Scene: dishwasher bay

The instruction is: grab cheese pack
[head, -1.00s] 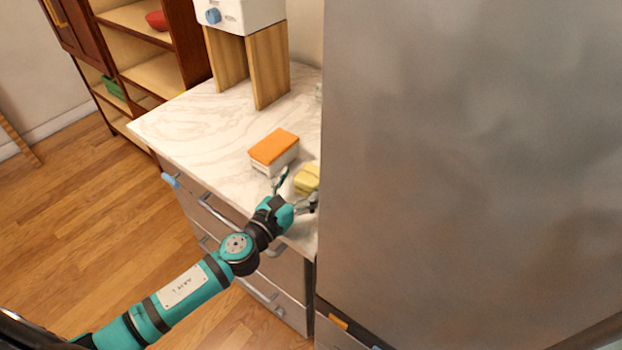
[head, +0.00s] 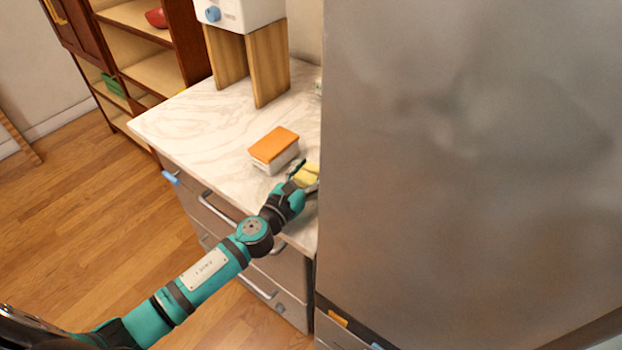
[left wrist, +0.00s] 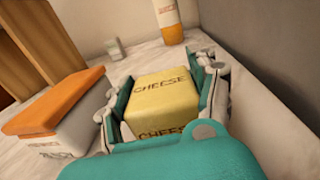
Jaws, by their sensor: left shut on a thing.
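The yellow cheese pack (head: 307,174), with "CHEESE" printed on it, lies on the marble counter beside the steel fridge. In the left wrist view the cheese pack (left wrist: 164,100) sits between my two fingers. My left gripper (head: 303,179) has come in from the counter's front side and is shut on the cheese pack. Its fingers (left wrist: 165,107) flank the pack on both sides in the left wrist view. The pack's lower part is hidden by the gripper body. My right gripper is not in view.
An orange-topped white box (head: 274,149) stands just left of the cheese; it also shows in the left wrist view (left wrist: 62,112). The fridge (head: 470,160) walls off the right side. An orange-and-white bottle (left wrist: 168,20) stands behind. The counter's left part (head: 190,125) is clear.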

